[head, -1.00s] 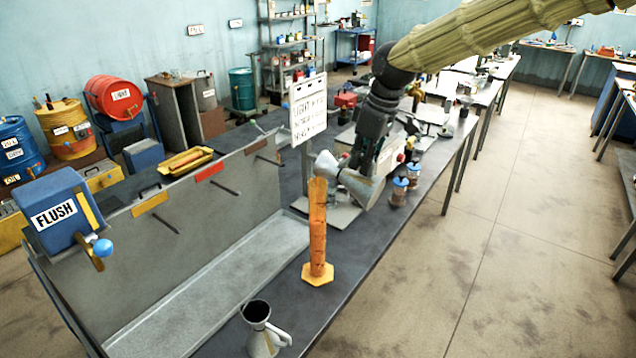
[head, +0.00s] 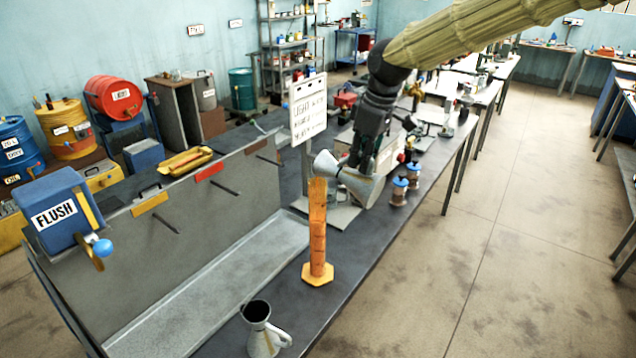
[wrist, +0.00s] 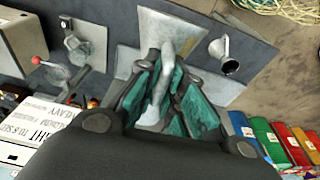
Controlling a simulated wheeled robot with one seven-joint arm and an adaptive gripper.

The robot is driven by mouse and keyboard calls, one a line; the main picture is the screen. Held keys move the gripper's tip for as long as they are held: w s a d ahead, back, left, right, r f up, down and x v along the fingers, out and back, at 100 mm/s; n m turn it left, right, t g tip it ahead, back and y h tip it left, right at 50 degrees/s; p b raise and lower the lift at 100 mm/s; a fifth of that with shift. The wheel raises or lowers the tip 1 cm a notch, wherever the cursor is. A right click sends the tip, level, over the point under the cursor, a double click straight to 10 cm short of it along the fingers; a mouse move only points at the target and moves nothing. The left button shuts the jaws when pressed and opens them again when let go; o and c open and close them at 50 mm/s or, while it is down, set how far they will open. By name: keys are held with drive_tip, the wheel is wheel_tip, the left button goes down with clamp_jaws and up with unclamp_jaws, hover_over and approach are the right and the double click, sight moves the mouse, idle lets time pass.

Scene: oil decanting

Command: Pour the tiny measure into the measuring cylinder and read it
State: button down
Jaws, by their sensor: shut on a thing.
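My gripper (head: 358,163) is shut on a grey metal measure (head: 347,179). The cylinder stands upright on a yellow foot on the bench. No liquid or level can be made out. In the wrist view, teal finger pads (wrist: 168,85) close around the grey measure (wrist: 170,62); the cylinder cannot be made out there.
Another grey measure (head: 264,330) stands upright at the bench's near end. A metal trough (head: 215,285) and a blue FLUSH box (head: 52,210) lie left. A white sign (head: 308,109) and two small copper-coloured jars (head: 398,190) stand near my gripper. Floor is clear on the right.

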sight(373, 202)
drive_tip(key=shift+w+a+r+g+h, duration=0.3)
drive_tip(key=shift+a+r+h, duration=0.1)
drive_tip(key=shift+r+h, duration=0.1)
drive_tip(key=shift+w+a+r+g+h, duration=0.3)
drive_tip(key=shift+a+r+h, duration=0.1)
drive_tip(key=shift+r, duration=0.1)
idle(3.2)
drive_tip(key=shift+s+d+f+t+y, duration=0.35)
drive_tip(key=shift+s+d+f+y, duration=0.05)
drive_tip(key=shift+d+f+y, duration=0.2)
drive_tip(key=shift+s+d+f+t+y, duration=0.4)
drive_tip(key=shift+d+f+y, duration=0.1)
drive_tip(key=shift+f, duration=0.1)
drive_tip(key=shift+s+d+f+t+y, duration=0.15)
drive_tip(key=shift+d+f+t+y, duration=0.15)
drive_tip(key=shift+f+y, duration=0.3)
